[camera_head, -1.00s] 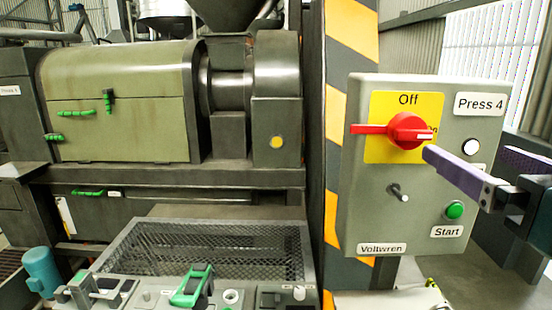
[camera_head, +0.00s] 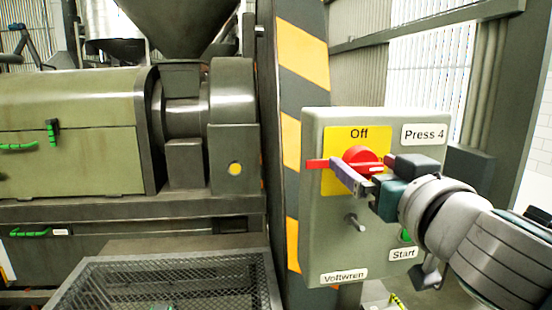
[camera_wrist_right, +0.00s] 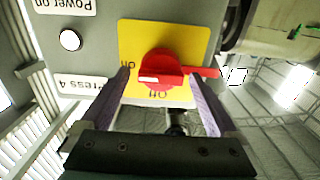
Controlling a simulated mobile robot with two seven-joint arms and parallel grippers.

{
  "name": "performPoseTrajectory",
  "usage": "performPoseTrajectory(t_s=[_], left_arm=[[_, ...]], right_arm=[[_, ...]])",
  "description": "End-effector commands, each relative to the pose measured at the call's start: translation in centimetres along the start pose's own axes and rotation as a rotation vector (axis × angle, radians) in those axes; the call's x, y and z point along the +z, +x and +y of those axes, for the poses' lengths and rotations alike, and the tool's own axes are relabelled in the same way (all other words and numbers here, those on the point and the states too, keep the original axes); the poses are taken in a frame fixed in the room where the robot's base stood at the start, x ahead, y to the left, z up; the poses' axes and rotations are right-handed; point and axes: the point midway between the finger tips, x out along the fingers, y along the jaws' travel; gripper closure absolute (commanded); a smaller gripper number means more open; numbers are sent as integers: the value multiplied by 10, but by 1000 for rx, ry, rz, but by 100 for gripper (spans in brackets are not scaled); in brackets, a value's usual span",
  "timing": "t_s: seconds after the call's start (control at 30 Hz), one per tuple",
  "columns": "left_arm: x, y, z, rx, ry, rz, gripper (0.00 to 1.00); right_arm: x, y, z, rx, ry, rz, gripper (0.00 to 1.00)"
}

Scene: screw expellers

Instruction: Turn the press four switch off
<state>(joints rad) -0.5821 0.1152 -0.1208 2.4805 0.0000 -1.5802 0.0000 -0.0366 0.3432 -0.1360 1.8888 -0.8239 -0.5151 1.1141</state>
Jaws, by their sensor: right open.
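The press four switch is a red rotary knob (camera_head: 362,158) on a yellow plate (camera_head: 340,185) marked "Off" above. Its red lever sticks out level to the left. My right gripper (camera_head: 347,174) is open at the knob, with one purple finger in front of it in the head view. In the right wrist view, which is upside down, the knob (camera_wrist_right: 160,70) sits between the two finger ends of the open gripper (camera_wrist_right: 162,86), and the lever reaches past one finger. Whether a finger touches the knob I cannot tell. My left gripper is not in view.
The grey control box (camera_head: 318,235) also carries a small black lever switch (camera_head: 355,222) and a green Start button (camera_head: 405,236), partly behind my right arm. A striped post (camera_head: 302,75) stands left of the box. A white round light (camera_wrist_right: 70,40) shows in the wrist view.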

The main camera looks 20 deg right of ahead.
Motion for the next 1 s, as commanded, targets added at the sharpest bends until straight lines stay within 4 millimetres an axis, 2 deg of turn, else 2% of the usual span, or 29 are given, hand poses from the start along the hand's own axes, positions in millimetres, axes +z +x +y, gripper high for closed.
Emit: performPoseTrajectory(t_s=[0.17,0.9,1.0], left_arm=[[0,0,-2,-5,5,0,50],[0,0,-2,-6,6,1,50],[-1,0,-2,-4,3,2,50]], right_arm=[[0,0,0,0,0,0,5],[0,0,0,-1,1,0,88],[0,0,0,-1,-1,0,90]])
